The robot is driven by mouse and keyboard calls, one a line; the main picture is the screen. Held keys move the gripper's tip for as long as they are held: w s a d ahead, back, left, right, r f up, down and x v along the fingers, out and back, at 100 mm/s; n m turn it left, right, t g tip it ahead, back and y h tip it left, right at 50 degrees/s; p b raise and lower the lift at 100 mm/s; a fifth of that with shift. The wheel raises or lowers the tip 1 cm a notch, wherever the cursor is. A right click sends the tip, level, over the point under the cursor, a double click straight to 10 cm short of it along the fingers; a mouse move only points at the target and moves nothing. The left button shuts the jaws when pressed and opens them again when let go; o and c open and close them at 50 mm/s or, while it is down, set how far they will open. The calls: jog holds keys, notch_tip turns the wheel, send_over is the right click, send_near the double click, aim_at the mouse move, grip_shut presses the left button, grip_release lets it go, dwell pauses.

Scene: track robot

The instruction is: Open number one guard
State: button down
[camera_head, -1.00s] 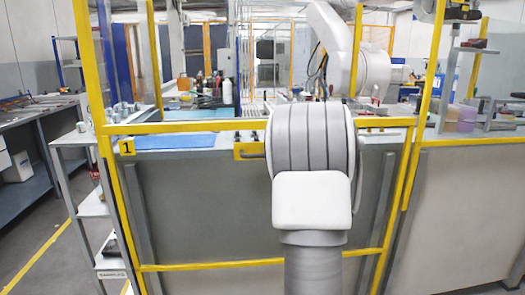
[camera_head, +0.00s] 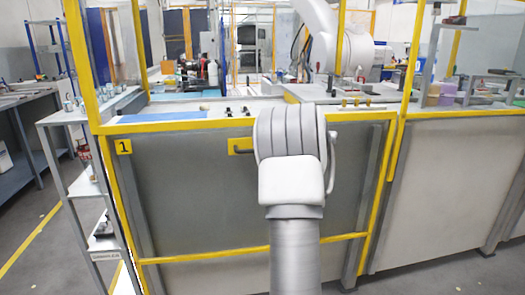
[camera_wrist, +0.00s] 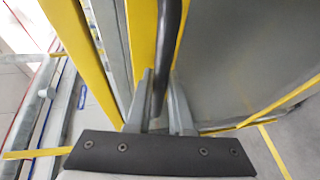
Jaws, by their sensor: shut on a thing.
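The number one guard (camera_head: 210,190) is a grey panel in a yellow frame, with a yellow plate marked 1 (camera_head: 124,147) at its upper left. Its dark handle (camera_head: 242,151) sits on a yellow plate near the top edge, partly hidden by my arm. The wrist view shows the dark bar of the handle (camera_wrist: 170,45) between the fingers of my gripper (camera_wrist: 163,88), which is shut on it. In the head view my gripper is hidden behind my arm. The guard looks closed, in line with the fence.
A grey shelf rack (camera_head: 80,190) with small items stands left of the guard. A fixed fence panel (camera_head: 450,190) adjoins it on the right. A white robot arm (camera_head: 345,45) and a worktop lie behind it. Floor at the left (camera_head: 40,250) is clear.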

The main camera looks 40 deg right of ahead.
jog(key=shift+f, duration=0.1)
jog(key=c, duration=0.8)
grip_release()
jog(key=p+v, duration=0.3)
jog(key=v, duration=1.4)
jog(key=shift+s, duration=0.2)
jog(key=shift+w+r, duration=0.1)
jog(key=shift+r, duration=0.15)
